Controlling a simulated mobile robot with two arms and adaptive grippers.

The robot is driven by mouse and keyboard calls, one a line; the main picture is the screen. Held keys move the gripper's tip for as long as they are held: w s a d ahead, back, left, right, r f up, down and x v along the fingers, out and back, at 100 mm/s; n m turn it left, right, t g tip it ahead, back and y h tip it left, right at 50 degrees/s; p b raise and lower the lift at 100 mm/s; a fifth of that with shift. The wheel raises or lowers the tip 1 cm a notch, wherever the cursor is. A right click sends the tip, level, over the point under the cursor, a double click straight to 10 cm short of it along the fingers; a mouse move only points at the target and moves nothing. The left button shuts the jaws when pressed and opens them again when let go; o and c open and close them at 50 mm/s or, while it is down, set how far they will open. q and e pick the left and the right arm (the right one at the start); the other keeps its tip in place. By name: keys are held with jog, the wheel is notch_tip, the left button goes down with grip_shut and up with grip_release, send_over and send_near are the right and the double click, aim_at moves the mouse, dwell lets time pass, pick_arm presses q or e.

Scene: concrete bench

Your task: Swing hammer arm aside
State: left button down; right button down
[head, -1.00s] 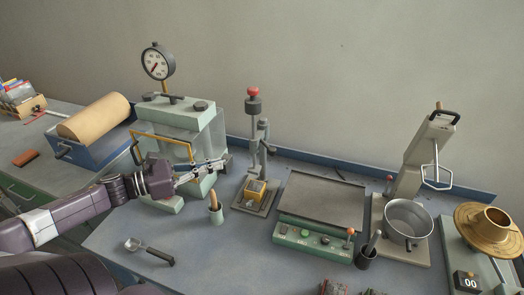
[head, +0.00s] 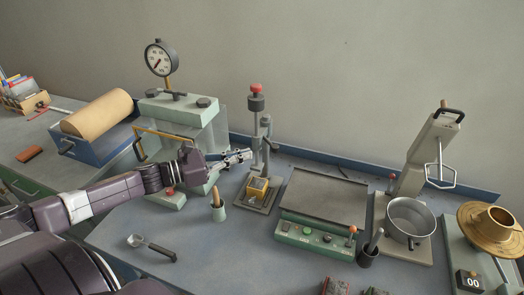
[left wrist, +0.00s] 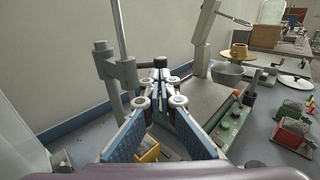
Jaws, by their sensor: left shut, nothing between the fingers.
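The hammer stand is in the middle of the head view. Its hammer (head: 256,104) has a red knob and a dark weight on an upright rod, beside a grey post (head: 266,135). Below is a base with a yellow mould (head: 257,188), partly hidden behind my fingers in the left wrist view (left wrist: 148,153). My left gripper (head: 249,155) is shut and empty, with its tips close to the rod and post. In the left wrist view, the fingertips (left wrist: 161,72) are right of the grey post (left wrist: 125,75); contact cannot be told. My right gripper is out of view.
A green press with a gauge (head: 162,58) stands left of the hammer stand. A small cup with a wooden handle (head: 218,212) stands below my left gripper. A flat-topped green machine (head: 322,200) is on the right. A scoop (head: 150,248) lies on clear bench in front.

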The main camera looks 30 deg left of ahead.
aim_at(272, 149)
pick_arm(q)
jog(key=p+x, duration=0.1)
jog(key=x, duration=0.5)
dwell(0.3)
jog(key=shift+w+d, duration=0.1)
jog(key=shift+d, duration=0.15)
